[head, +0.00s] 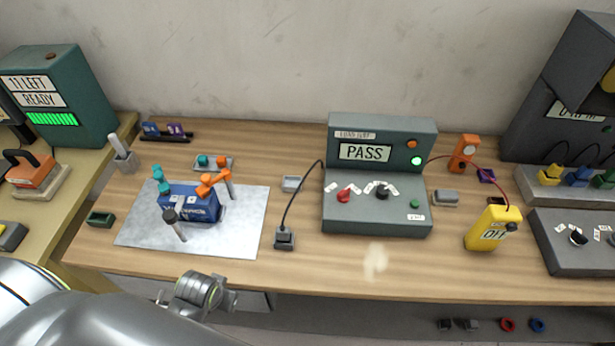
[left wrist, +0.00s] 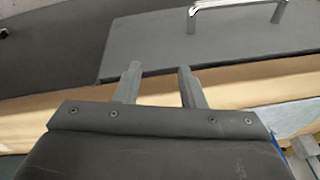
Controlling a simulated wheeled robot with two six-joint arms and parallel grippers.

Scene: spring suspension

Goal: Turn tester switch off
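The tester (head: 378,215) is a dark grey console on the wooden bench, right of the middle in the head view. Its screen (head: 365,152) reads PASS and a green lamp (head: 416,161) glows beside it. On its sloped front are a red knob (head: 344,195) and a black knob (head: 382,193), each among small white labels too small to read. In the left wrist view my left gripper (left wrist: 158,84) is open and empty, over a drawer-like grey panel (left wrist: 225,40) with a metal handle. The left fingers do not show in the head view. My right gripper is in neither view.
A yellow meter (head: 487,235) reading OFF stands right of the tester, with a red lead. A black cable runs to a small plug block (head: 285,238). A blue battery-like block (head: 192,205) with clamps sits on a metal sheet (head: 140,232) at left. Bare bench lies before the tester.

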